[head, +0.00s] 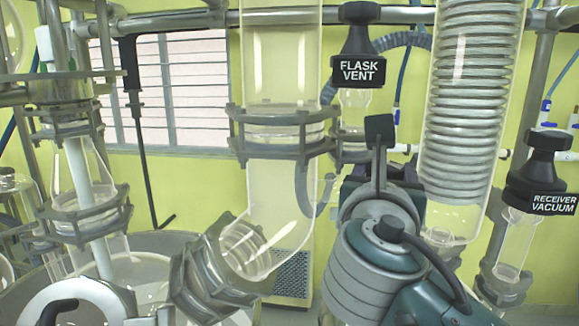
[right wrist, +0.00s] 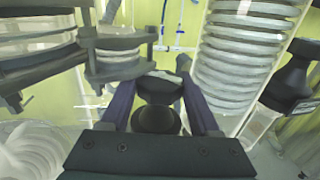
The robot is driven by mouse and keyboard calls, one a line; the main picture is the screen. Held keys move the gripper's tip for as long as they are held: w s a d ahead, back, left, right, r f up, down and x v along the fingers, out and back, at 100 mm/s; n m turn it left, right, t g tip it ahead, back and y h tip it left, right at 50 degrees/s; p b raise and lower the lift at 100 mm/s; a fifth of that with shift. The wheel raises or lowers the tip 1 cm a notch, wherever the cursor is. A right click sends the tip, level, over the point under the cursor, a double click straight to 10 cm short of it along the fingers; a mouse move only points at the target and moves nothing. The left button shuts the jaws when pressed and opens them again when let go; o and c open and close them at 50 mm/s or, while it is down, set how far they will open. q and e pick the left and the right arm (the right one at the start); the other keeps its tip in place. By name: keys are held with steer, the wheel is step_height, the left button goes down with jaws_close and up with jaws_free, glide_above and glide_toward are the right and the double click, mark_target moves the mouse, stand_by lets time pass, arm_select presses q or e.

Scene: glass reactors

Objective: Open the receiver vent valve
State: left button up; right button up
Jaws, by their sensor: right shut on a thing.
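In the right wrist view, my right gripper (right wrist: 160,92) has its two dark purple fingers closed on either side of a black valve knob (right wrist: 157,118). No label shows on this knob, so I cannot read which valve it is. In the head view, my right gripper (head: 383,178) is mostly hidden behind my own wrist, and the held knob is hidden too. A black knob labelled RECEIVER VACUUM (head: 545,175) stands to the right, apart from the gripper. A black knob labelled FLASK VENT (head: 357,62) stands above and to the left. My left gripper is not in view.
A coiled glass condenser (head: 470,100) hangs just right of my right gripper. A wide glass pipe (head: 280,185) with metal clamp rings stands to its left. Metal rods and a top rail (head: 180,22) frame the glassware. A window is behind on the left.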

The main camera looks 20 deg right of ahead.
steer(key=c, duration=0.5)
steer(key=shift+o, duration=0.2)
steer(key=shift+r+p, duration=0.15)
steer(key=shift+p, duration=0.3)
steer(key=n+t+y+p, duration=0.2)
steer(key=shift+s+d+r+y, duration=0.1)
steer(key=shift+y, duration=0.2)
steer(key=shift+n+t+y+p, duration=0.5)
steer(key=shift+n+y, duration=0.2)
steer(key=shift+y, duration=0.2)
steer(key=shift+f+n+t+y, duration=0.2)
steer(key=shift+n+t+y, duration=0.2)
steer(key=shift+n+y, duration=0.5)
steer(key=y, duration=0.1)
steer(key=n+y+b, duration=0.1)
steer(key=n+y, duration=0.1)
steer(key=shift+f+t+y, duration=0.25)
steer(key=shift+t+y, duration=0.15)
steer(key=shift+n+y+b, duration=0.55)
steer(key=shift+n+y, duration=0.05)
steer(key=shift+y, duration=0.3)
steer(key=shift+r, duration=0.15)
